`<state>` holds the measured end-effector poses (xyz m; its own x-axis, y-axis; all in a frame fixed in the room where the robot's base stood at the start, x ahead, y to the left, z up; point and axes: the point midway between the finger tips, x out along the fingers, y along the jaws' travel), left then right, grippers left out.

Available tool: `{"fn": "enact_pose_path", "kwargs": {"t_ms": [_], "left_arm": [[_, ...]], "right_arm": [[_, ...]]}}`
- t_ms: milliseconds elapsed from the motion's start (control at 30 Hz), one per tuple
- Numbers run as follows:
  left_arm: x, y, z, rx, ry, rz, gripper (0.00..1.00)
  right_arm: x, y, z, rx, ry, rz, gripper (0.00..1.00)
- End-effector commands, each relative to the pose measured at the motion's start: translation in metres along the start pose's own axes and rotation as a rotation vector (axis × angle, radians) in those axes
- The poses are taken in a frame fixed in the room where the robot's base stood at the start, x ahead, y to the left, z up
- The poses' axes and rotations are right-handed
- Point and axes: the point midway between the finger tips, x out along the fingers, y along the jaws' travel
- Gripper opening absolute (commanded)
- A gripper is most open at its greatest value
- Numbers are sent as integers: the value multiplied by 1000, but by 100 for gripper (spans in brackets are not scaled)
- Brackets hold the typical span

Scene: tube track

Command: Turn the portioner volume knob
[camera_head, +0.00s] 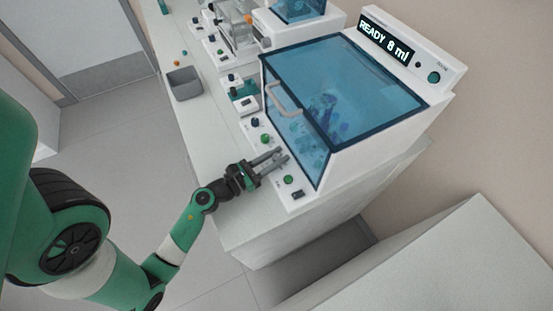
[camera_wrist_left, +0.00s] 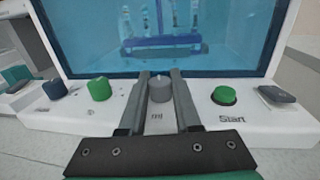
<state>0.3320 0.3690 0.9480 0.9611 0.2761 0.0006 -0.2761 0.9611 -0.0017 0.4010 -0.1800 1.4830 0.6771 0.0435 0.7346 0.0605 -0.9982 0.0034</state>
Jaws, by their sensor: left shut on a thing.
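The grey volume knob (camera_wrist_left: 160,90), labelled "ml", sits on the front panel of the portioner (camera_wrist_left: 262,118), between a green knob and the Start button. My left gripper (camera_wrist_left: 161,78) is shut on this knob, with one finger on each side of it. In the head view my left gripper (camera_head: 279,158) reaches the front panel from the left, and its fingers hide the knob. The portioner display (camera_head: 386,39) reads "READY 8 ml". My right gripper is not in view.
A green Start button (camera_wrist_left: 224,96) and a dark switch (camera_wrist_left: 277,94) lie right of the knob. A green knob (camera_wrist_left: 99,89) and a dark blue knob (camera_wrist_left: 54,90) lie left. The blue window (camera_head: 340,90) has a handle (camera_head: 283,98). A grey bin (camera_head: 184,84) stands farther along the bench.

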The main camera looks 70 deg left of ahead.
Motion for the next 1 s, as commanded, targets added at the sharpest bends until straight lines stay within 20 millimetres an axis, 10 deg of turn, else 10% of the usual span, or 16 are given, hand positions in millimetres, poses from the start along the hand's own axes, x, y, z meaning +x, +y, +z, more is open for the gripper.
{"fn": "enact_pose_path", "kwargs": {"t_ms": [1000], "left_arm": [[-1, -1, -2, 0, 5, -409, 0]], "right_arm": [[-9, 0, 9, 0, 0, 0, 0]]}}
